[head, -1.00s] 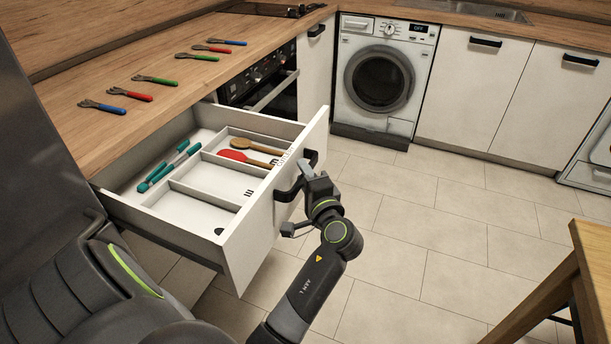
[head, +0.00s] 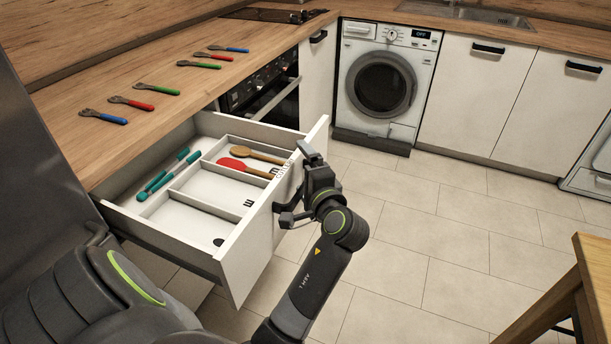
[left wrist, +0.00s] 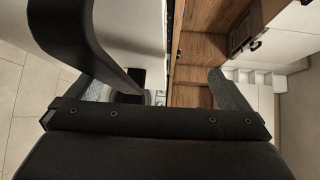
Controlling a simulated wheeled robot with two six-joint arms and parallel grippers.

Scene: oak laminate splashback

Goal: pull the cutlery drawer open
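The cutlery drawer (head: 262,225) stands well out from under the counter, its white front facing right. Inside lie teal tongs (head: 168,175), a red utensil (head: 243,167) and a wooden spoon (head: 257,156) among dividers. My left gripper (head: 297,187) is at the drawer front, beside the black handle (head: 279,208), and hides part of it. In the left wrist view its fingers are spread wide, with the dark curved handle (left wrist: 72,35) at the left finger, not clamped between the two. My right gripper is not in view.
Several bottle openers with coloured handles (head: 132,103) lie on the wooden counter (head: 100,150). An oven (head: 262,90) and a washing machine (head: 385,85) stand beyond the drawer. A wooden table (head: 590,260) is at the right. The tiled floor between is clear.

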